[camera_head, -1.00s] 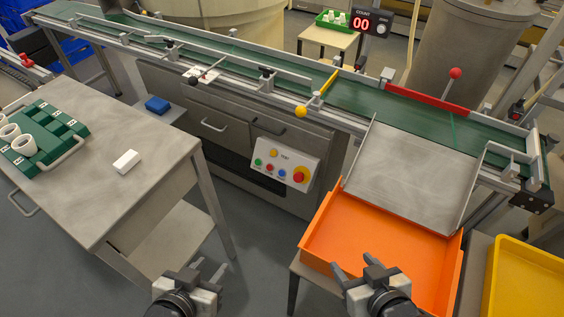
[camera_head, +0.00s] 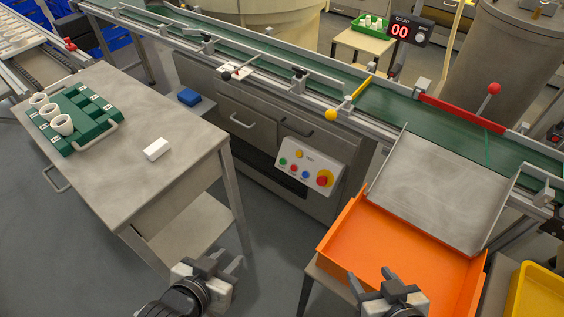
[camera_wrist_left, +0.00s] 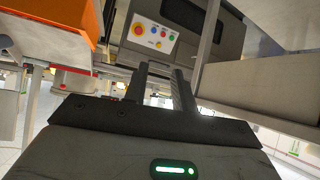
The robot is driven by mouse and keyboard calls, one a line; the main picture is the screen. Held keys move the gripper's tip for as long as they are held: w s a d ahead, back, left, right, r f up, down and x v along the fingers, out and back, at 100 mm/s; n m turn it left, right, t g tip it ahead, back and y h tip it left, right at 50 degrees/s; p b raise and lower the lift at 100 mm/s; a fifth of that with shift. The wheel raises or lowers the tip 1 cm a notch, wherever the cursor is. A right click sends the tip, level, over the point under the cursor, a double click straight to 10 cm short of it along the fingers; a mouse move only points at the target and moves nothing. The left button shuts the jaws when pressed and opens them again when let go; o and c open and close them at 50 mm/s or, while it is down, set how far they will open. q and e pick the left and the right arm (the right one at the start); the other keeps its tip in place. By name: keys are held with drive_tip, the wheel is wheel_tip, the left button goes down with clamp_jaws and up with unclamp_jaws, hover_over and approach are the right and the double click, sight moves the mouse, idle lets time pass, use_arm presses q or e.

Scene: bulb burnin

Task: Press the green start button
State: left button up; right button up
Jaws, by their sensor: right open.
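The green start button (camera_head: 283,162) is at the left end of a white control panel (camera_head: 314,164) on the front of the grey cabinet under the conveyor. Red, blue and yellow buttons and a large red knob on yellow (camera_head: 324,178) share the panel. In the left wrist view the panel appears upside down, with the green button (camera_wrist_left: 172,36) small at its right. My left gripper (camera_head: 229,262) is open and empty, low in front of the cabinet, apart from the panel. My right gripper (camera_head: 371,281) is open and empty near the orange tray.
A steel table (camera_head: 180,110) with a green rack of white cups (camera_head: 75,117) and a white block (camera_head: 157,149) stands at left. An orange tray (camera_head: 345,238) sits below a metal chute (camera_head: 440,190) at right. The counter (camera_head: 400,29) reads 00. Floor before the cabinet is clear.

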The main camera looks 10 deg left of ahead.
use_arm(q)
clamp_jaws()
drive_tip(key=shift+s+f, duration=0.1)
idle(1.3)
